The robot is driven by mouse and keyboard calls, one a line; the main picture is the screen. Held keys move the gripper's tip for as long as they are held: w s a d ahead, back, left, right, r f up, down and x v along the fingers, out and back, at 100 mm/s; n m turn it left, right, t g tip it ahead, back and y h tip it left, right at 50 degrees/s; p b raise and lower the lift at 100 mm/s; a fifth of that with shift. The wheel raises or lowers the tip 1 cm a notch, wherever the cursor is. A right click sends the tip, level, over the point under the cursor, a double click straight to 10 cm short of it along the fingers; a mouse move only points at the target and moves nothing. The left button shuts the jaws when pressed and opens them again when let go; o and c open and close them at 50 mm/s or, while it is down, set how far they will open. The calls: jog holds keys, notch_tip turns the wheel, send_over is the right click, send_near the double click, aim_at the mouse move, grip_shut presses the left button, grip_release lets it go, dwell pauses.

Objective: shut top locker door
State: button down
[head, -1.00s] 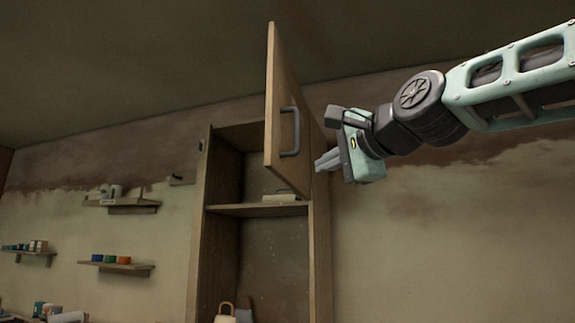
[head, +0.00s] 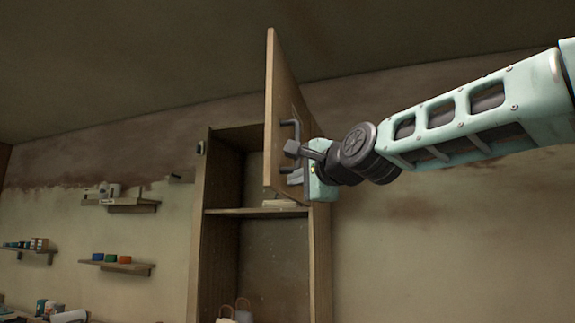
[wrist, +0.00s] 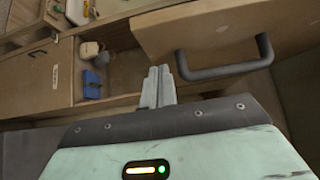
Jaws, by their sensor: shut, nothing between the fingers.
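The top locker door (head: 281,85) is wooden and stands open, swung out from the right side of the tall locker (head: 320,250). Its dark bar handle (head: 286,126) is partly hidden by my arm in the head view. The door and the handle (wrist: 223,70) also show at the upper right of the wrist view. My gripper (wrist: 158,84) is shut and empty, with its fingertips just left of the handle and close to the door's edge. I cannot tell whether they touch the door. In the head view my gripper overlaps the handle side of the door.
A pale item (head: 285,204) lies on the locker's inner shelf (head: 240,212). Wall shelves (head: 130,203) with small items are at the left. In the wrist view, mugs (wrist: 90,52) and a blue object (wrist: 92,80) sit below. The wall right of the locker is bare.

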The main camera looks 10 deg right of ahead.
jog(key=shift+w+a+r+p, duration=0.2)
jog(key=shift+w+a+p, duration=0.1)
jog(key=shift+a+p, duration=0.45)
jog(key=shift+w+a+f+p, duration=0.2)
jog(key=shift+a+f+p, duration=0.05)
jog(key=shift+p, duration=0.5)
